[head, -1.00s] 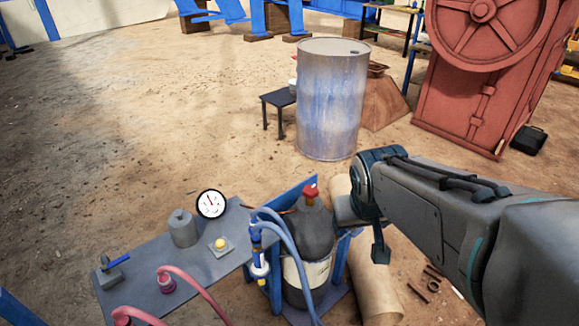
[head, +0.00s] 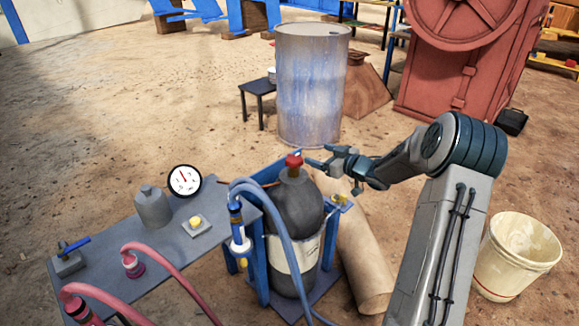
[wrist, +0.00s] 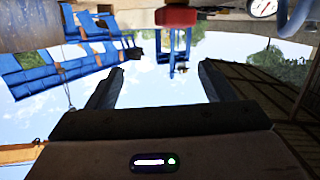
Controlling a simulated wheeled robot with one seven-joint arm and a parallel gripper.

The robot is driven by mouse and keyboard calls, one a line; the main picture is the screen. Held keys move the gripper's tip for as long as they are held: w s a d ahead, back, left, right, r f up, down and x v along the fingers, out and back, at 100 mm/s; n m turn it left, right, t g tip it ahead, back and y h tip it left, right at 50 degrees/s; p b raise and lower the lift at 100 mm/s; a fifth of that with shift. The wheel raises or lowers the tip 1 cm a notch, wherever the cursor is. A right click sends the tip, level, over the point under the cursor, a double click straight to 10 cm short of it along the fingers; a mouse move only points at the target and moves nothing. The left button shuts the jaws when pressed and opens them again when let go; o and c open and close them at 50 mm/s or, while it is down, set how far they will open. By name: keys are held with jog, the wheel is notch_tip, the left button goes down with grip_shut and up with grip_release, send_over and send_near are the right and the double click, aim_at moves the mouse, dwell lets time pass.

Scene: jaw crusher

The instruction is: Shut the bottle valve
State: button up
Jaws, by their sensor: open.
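The bottle is a dark grey gas cylinder (head: 297,212) with a pale label, upright in a blue stand. Its valve is a red knob (head: 293,162) on top; in the wrist view the red knob (wrist: 176,17) shows at the top edge, beyond the fingertips. My gripper (head: 312,161) is just right of the knob in the head view, at about its height, with its fingers pointing left towards it. In the wrist view my gripper (wrist: 160,85) has its two fingers wide apart with nothing between them. I cannot tell whether a fingertip touches the knob.
A blue hose (head: 262,190) passes left of the bottle. A grey bench (head: 160,262) at left carries a gauge (head: 184,180), a yellow button (head: 195,221) and pink hoses. A drum (head: 311,85) stands behind, a cardboard tube (head: 362,262) and a bucket (head: 517,256) at right.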

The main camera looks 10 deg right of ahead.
aim_at(290, 155)
notch_tip(290, 155, down, 5)
jog(key=s+n+y+b, duration=0.1)
jog(key=y+b, duration=0.1)
jog(key=y, duration=0.2)
jog(key=b+x, duration=0.1)
jog(key=x, duration=1.1)
jog(key=shift+w+a, duration=0.25)
jog(key=shift+w, duration=0.05)
jog(key=shift+f, duration=0.1)
jog(key=c, duration=1)
